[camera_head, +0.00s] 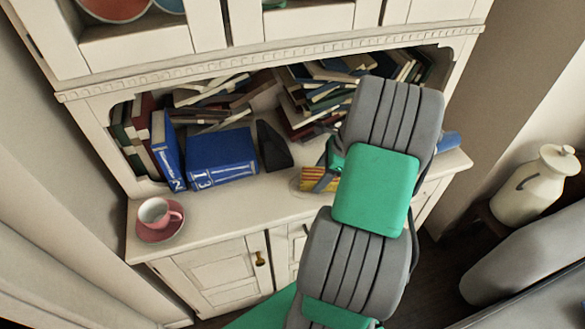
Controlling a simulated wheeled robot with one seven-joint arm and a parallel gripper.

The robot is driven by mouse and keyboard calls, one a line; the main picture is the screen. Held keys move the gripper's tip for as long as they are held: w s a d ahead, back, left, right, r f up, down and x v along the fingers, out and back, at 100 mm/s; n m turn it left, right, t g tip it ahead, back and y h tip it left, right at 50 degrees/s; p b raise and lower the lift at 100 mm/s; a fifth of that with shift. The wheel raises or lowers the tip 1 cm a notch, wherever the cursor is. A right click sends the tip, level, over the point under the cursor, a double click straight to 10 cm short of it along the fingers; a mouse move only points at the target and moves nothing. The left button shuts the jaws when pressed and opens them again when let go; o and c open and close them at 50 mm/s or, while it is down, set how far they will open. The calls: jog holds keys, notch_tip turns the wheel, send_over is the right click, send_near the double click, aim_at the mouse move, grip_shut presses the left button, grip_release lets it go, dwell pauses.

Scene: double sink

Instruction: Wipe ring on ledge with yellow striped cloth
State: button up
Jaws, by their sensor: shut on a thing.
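The yellow striped cloth (312,179), yellow with red stripes, is at the ledge (232,203) of the white cabinet, just right of the middle of the view. My gripper (326,177) is shut on the cloth, at its right part. My grey and green arm hides most of the gripper and what lies to its right. A faint brownish arc (296,183) shows on the ledge at the cloth's left edge. It looks like part of the ring; the rest is hidden. I cannot tell how firmly the cloth touches the ledge.
A pink cup (155,212) stands on a saucer (160,233) at the ledge's left end. Blue books (222,158) and a dark wedge-shaped object (272,146) stand behind the ledge, left of the cloth. Piled books (310,95) fill the back. The ledge between saucer and cloth is clear.

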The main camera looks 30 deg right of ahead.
aim_at(287, 190)
jog(key=shift+s+d+f, duration=0.15)
jog(key=shift+s+d, duration=0.05)
jog(key=shift+d, duration=0.6)
jog(key=shift+s+d+f+b, duration=0.1)
jog(key=shift+d+f+b, duration=0.05)
jog(key=shift+b, duration=0.7)
jog(key=shift+w+a+r+p, duration=0.2)
jog(key=shift+a+p, duration=0.1)
jog(key=shift+a, duration=0.3)
jog(key=shift+w+a+r+p, duration=0.15)
jog(key=shift+a+p, duration=0.15)
jog(key=shift+a, duration=0.25)
jog(key=shift+w+a+p, duration=0.35)
jog(key=shift+a+p, duration=0.25)
jog(key=shift+a, duration=0.7)
jog(key=shift+w+a+p, duration=0.4)
jog(key=shift+a+p, duration=0.15)
jog(key=shift+a, duration=0.8)
jog(key=shift+w+a+p, duration=0.35)
jog(key=shift+a+p, duration=0.25)
jog(key=shift+a, duration=0.7)
jog(key=shift+w+a+r+p, duration=0.15)
jog(key=shift+a+r+p, duration=0.05)
jog(key=shift+a+p, duration=0.1)
notch_tip(287, 190, up, 8)
jog(key=p, duration=0.7)
jog(key=shift+f, duration=0.25)
jog(key=shift+d, duration=0.15)
